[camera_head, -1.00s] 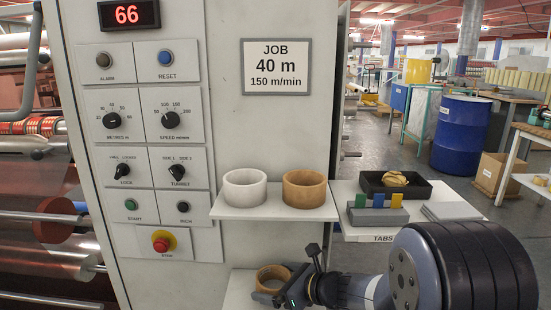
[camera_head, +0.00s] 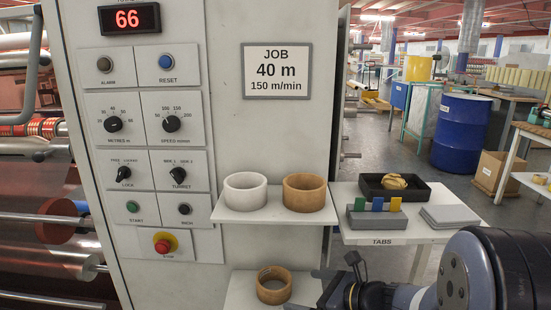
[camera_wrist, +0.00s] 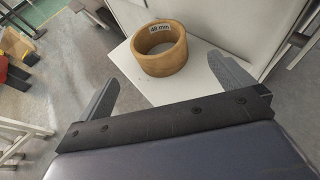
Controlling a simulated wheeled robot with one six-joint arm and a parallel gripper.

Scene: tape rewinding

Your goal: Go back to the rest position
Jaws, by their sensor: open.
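My gripper (camera_head: 325,290) is at the lower right of the head view, to the right of the lower shelf. In the wrist view my gripper (camera_wrist: 165,88) has its two fingers wide apart and empty. A brown ring core (camera_head: 273,285) lies on the lower shelf (camera_head: 238,292). The wrist view shows this core (camera_wrist: 160,55), labelled "48 mm", beyond the fingertips and apart from them. On the upper shelf (camera_head: 270,216) stand a white core (camera_head: 245,192) and another brown core (camera_head: 304,192).
The control panel (camera_head: 150,150) with knobs and buttons is on the left. A side shelf marked TABS (camera_head: 382,240) holds a black tray (camera_head: 370,187), a grey block with coloured tabs (camera_head: 377,218) and grey plates (camera_head: 452,217). A blue drum (camera_head: 460,135) stands behind.

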